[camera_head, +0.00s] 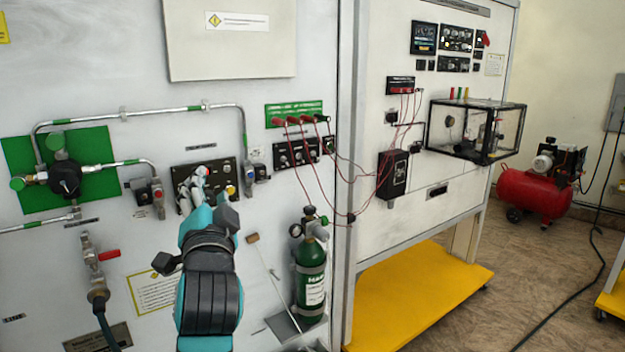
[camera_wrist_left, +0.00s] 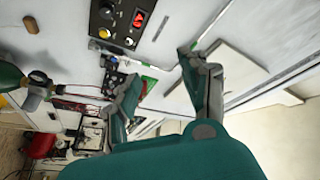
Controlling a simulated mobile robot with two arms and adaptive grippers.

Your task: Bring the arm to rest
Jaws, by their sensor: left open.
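My left arm comes up from the bottom of the head view, teal and black. Its left gripper (camera_head: 190,188) is in front of the white panel, overlapping the left part of a black control panel (camera_head: 226,168). In the left wrist view the two fingers of the gripper (camera_wrist_left: 158,75) are spread apart, with nothing between them. My right gripper is out of view.
A green gas cylinder (camera_head: 311,274) with a gauge stands right of my arm. Red cables (camera_head: 305,165) hang between the panels. A green plate with a valve (camera_head: 65,180) and pipes is at the left. A red compressor (camera_head: 535,192) stands on the open floor at right.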

